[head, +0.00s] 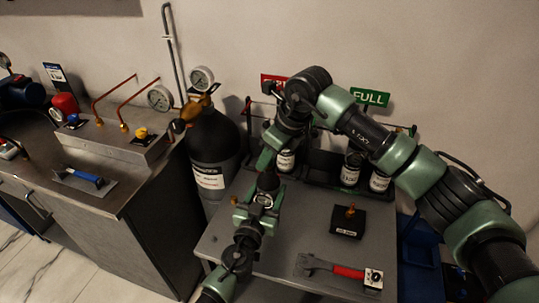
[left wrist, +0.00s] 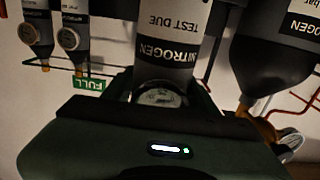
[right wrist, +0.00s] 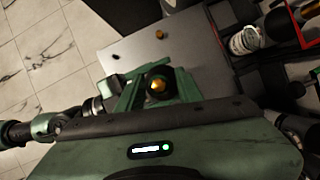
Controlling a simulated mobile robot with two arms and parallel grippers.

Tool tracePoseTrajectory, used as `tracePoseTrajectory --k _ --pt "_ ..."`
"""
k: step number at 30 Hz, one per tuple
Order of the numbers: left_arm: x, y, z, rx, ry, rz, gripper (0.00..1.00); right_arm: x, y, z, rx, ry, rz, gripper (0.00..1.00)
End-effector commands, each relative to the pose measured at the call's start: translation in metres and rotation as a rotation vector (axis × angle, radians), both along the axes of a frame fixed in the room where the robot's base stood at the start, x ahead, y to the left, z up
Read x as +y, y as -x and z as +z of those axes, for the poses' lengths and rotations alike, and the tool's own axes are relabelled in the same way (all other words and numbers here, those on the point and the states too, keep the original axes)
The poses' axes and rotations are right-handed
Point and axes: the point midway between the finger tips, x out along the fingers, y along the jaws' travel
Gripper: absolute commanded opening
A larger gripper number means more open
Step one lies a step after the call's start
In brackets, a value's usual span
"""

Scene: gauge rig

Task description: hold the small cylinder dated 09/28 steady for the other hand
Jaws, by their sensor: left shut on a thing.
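My left gripper (head: 264,203) is shut on a small dark cylinder (head: 268,182) and holds it upright above the grey table. In the left wrist view the cylinder (left wrist: 172,45) shows a white label reading NITROGEN and TEST DUE, upside down, with a round gauge face below it. I cannot read its date. My right gripper (head: 265,161) points down just above the cylinder's top. In the right wrist view the right gripper (right wrist: 158,88) has its fingers spread on either side of the brass valve (right wrist: 157,88). Whether they touch it is unclear.
A rack behind holds several small cylinders (head: 351,172), with a green FULL sign (head: 369,97) and a red sign (head: 273,83). A large cylinder (head: 211,150) stands at left. A black block (head: 348,222) and red-handled tool (head: 347,271) lie on the table (head: 280,247).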

Motion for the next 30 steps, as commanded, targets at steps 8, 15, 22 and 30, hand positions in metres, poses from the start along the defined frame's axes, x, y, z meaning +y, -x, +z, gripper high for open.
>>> tracePoseTrajectory --k 8,15,22,30 --pt "-0.0002 0.0007 -0.0017 0.003 0.0 -0.001 0.03 -0.0004 -0.0002 0.0005 -0.001 0.001 0.0 0.0" --pt "-0.0002 0.0007 -0.0017 0.003 0.0 -0.001 0.03 -0.0005 -0.0004 0.0012 -0.001 0.0 0.0 0.0" --pt "0.0 0.0006 -0.0018 0.003 0.0 0.0 0.03 -0.0005 -0.0007 0.0043 -0.003 -0.001 -0.001 0.0" --pt "0.0005 0.0005 -0.0019 0.003 -0.001 0.001 0.03 -0.0005 -0.0008 0.0082 -0.003 -0.001 -0.001 0.0"
